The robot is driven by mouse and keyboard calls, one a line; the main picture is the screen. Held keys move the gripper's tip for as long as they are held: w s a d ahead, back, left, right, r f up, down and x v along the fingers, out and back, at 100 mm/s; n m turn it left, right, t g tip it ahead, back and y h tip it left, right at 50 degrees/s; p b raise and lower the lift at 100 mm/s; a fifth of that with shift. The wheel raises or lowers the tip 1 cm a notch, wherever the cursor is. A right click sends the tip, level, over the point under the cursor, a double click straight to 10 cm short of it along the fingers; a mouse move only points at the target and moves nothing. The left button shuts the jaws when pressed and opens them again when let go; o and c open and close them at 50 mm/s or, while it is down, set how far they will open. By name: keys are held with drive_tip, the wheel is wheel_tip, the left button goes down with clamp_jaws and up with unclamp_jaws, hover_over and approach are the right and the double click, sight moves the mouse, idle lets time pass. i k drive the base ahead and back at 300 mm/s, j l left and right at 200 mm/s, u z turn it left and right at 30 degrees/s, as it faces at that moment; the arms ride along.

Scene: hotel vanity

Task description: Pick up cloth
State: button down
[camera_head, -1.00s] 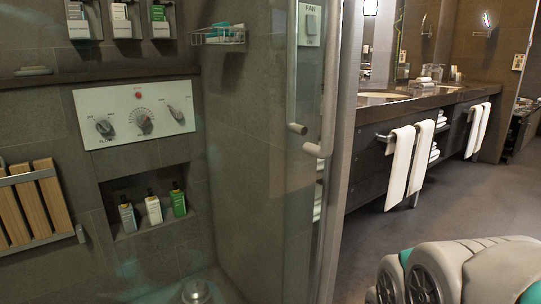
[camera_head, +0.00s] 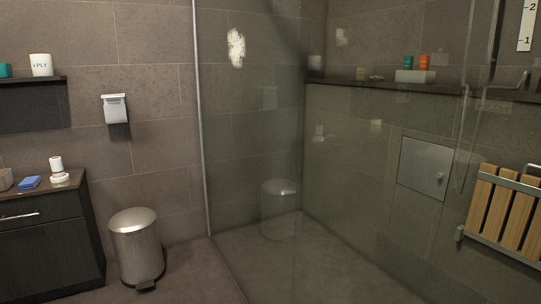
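I cannot make out a cloth for certain in the head view. A small flat blue item (camera_head: 29,183) lies on top of the dark cabinet (camera_head: 50,250) at the left; it is too small to tell whether it is a cloth or a sponge. My gripper is not in view.
A metal pedal bin (camera_head: 136,245) stands on the floor beside the cabinet. A glass shower panel (camera_head: 250,150) stands in the middle, with a wooden slatted seat (camera_head: 505,212) on the wall behind it at right. A dark shelf (camera_head: 30,80) holds cups at upper left.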

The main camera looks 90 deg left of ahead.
sight(29, 183)
drive_tip(key=u, duration=4.3)
drive_tip(key=i+z, duration=0.1)
drive_tip(key=i, duration=0.8)
